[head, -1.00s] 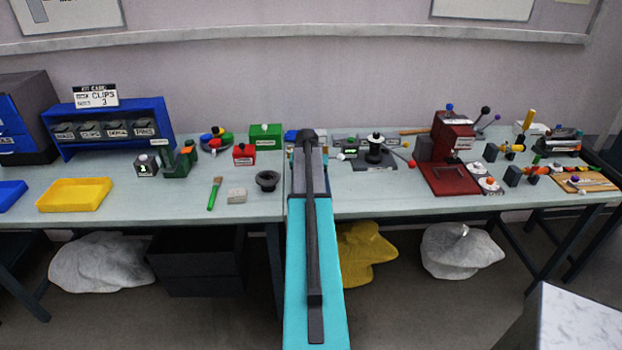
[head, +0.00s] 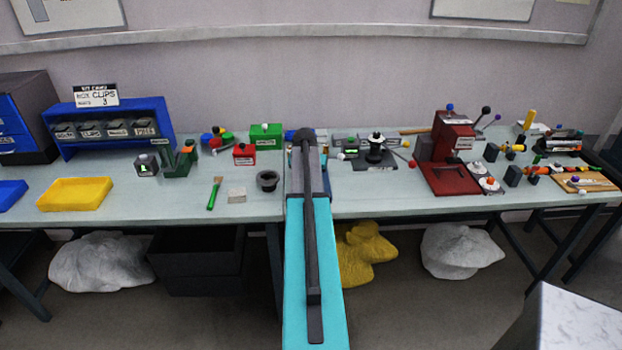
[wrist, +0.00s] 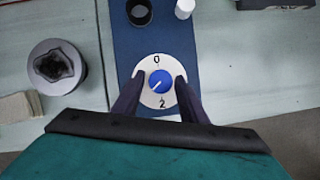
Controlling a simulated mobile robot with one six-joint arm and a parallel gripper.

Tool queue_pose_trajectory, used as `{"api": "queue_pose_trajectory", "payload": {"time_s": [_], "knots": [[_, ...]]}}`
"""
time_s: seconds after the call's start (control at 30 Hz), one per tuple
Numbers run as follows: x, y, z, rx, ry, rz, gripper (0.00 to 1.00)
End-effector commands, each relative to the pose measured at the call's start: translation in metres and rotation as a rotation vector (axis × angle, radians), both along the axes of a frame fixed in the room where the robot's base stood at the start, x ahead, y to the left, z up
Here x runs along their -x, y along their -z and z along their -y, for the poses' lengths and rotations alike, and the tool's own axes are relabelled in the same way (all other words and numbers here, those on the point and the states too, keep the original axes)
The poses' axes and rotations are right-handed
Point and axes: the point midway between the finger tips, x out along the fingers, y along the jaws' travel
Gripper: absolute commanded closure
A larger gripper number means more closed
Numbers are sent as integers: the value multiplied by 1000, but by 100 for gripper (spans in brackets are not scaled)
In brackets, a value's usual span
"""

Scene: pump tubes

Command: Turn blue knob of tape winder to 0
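In the wrist view, a round blue knob (wrist: 159,81) sits on a white dial (wrist: 160,60) marked 0 at the top and 2 at the bottom. A white line on the knob points to the lower left, away from the 0. The dial is on a blue base plate (wrist: 123,62), which also bears a black ring and a white cylinder. My gripper (wrist: 160,77) is open, with one dark finger on each side of the knob and gaps between them and it. In the head view, my arm hides the knob and gripper.
A dark round cup (wrist: 57,66) and a pale block (wrist: 18,107) are left of the plate. In the head view, a black spool device (head: 375,150) and a red press (head: 450,150) stand right of my arm. A yellow tray (head: 75,194) is far left.

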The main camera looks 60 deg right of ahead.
Motion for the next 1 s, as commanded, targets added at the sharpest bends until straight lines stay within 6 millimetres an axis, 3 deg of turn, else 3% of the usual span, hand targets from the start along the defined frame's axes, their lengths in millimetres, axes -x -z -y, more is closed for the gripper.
{"api": "queue_pose_trajectory", "payload": {"time_s": [0.43, 1.0], "knots": [[-2, 0, 0, 0, 226, -1, 61], [-2, 0, 0, -2, 288, -1, 61]]}}
